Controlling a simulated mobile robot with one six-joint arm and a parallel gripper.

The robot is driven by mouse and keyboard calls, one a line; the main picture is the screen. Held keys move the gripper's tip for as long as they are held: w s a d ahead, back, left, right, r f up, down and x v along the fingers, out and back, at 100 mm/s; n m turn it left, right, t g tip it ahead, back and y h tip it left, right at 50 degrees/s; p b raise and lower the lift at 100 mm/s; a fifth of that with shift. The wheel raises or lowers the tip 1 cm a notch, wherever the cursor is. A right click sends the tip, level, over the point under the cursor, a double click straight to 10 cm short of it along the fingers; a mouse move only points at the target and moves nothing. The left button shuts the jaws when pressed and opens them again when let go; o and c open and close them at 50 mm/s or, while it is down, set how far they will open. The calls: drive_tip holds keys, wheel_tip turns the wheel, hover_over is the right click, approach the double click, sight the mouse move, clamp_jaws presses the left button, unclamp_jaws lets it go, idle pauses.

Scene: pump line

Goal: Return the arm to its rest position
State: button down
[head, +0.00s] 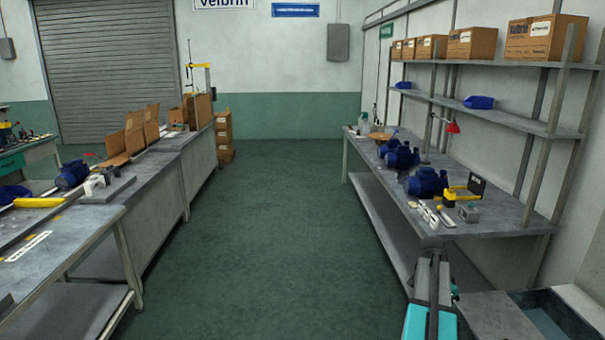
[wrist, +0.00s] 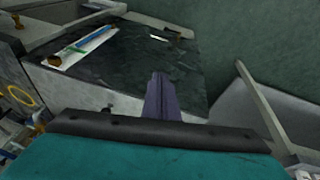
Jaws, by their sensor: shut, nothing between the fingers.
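My gripper (wrist: 158,80) shows in the wrist view, with its fingers together and nothing between them. The fingers point away from the teal and black body at the bottom of that view, over a dark grey surface (wrist: 185,70). In the head view my arm, teal and grey, shows at the bottom right, in front of the near end of the right workbench (head: 505,240). Which part there is the gripper is hard to tell.
Blue pumps (head: 427,182) and small parts stand on the right bench, under a shelf (head: 510,122) with cardboard boxes (head: 470,43). A left bench (head: 75,232) holds more parts. The green floor (head: 270,240) between is clear. The wrist view shows a white strip (wrist: 82,47) with a blue tool.

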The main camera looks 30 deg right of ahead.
drive_tip(key=w+a+f+n+y, duration=0.1)
drive_tip(key=w+a+f+n, duration=0.1)
drive_tip(key=w+a+f, duration=0.35)
drive_tip(key=w+a+f+n, duration=0.25)
drive_tip(key=a+f, duration=0.45)
drive_tip(key=a, duration=0.4)
drive_tip(key=a+f+n+g, duration=0.1)
drive_tip(key=a+f+n, duration=0.1)
drive_tip(key=a+f, duration=0.55)
drive_tip(key=a+f+n+g, duration=0.15)
drive_tip(key=a+f, duration=0.25)
drive_tip(key=a, duration=0.6)
drive_tip(key=s+a+f+n, duration=0.4)
drive_tip(key=s+a, duration=0.2)
drive_tip(key=a, duration=0.2)
drive_tip(key=s+a+f+n+y, duration=0.1)
drive_tip(key=s+a+f+n, duration=0.3)
drive_tip(key=a, duration=0.4)
drive_tip(key=s+a+f+n, duration=0.4)
drive_tip(key=s+a+n, duration=0.2)
drive_tip(key=s+a, duration=0.1)
drive_tip(key=shift+s+a+f+g+y, duration=0.3)
drive_tip(key=shift+s+a+f+g, duration=0.1)
drive_tip(key=shift+s, duration=0.25)
